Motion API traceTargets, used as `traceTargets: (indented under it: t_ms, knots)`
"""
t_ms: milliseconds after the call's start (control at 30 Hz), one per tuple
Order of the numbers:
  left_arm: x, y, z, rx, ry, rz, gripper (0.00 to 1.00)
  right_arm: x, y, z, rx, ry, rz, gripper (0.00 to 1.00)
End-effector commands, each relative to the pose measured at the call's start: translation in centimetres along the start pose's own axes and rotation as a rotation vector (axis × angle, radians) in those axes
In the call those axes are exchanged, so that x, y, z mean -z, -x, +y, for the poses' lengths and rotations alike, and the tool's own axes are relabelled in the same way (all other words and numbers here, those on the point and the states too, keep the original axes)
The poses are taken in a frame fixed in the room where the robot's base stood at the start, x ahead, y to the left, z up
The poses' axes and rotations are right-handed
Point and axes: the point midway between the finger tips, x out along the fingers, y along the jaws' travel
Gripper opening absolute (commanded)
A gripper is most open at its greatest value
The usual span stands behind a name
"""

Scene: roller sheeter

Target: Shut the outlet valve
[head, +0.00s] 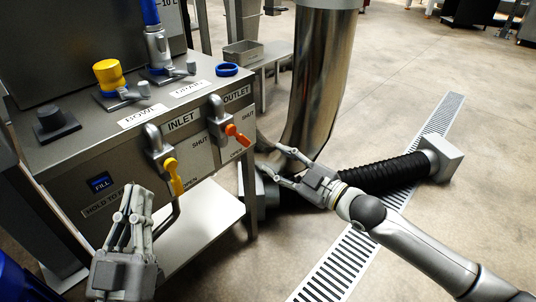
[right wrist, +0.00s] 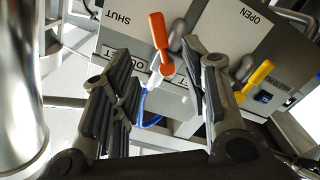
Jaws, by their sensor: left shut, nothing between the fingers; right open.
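The outlet valve's orange handle (head: 238,134) is on the machine's front, below the OUTLET label (head: 237,94). In the head view it slants down to the right. In the right wrist view the orange handle (right wrist: 159,35) shows beyond the gap between my fingers, with the word SHUT to its left and OPEN farther right. My right gripper (head: 272,160) is open and empty, just right of and below the handle; no contact is clear. It also shows in the right wrist view (right wrist: 158,55). My left gripper (head: 130,192) is shut and empty, in front of the panel's left part.
The inlet valve's yellow handle (head: 174,177) hangs left of the outlet valve. A large steel pipe (head: 322,75) stands right of the machine. A black ribbed hose (head: 385,175) lies behind my right arm. A floor drain grate (head: 345,265) runs across the open floor.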

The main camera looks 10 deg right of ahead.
Motion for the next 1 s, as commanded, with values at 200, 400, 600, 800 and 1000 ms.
traceTargets:
  t_ms: [200,400,600,800,1000]
  knots:
    - [0.0,0.0,0.0,0.000,0.000,0.000,0.00,0.0,0.8,0.0,0.000,0.000,0.001,0.42]
    - [0.0,0.0,0.0,0.000,0.000,0.000,0.00,0.0,0.8,0.0,0.000,0.000,0.001,0.39]
    - [0.0,0.0,0.0,0.000,0.000,-0.001,0.00,-0.1,0.2,-1.2,-0.028,0.142,0.012,0.14]
    - [-0.2,0.0,0.0,0.000,0.000,-0.009,0.00,-0.3,-1.0,-4.8,-0.130,0.656,-0.006,0.00]
    - [-0.5,-0.1,0.0,0.000,0.000,-0.024,0.00,-0.6,-1.7,-8.6,-0.197,1.193,-0.102,0.00]
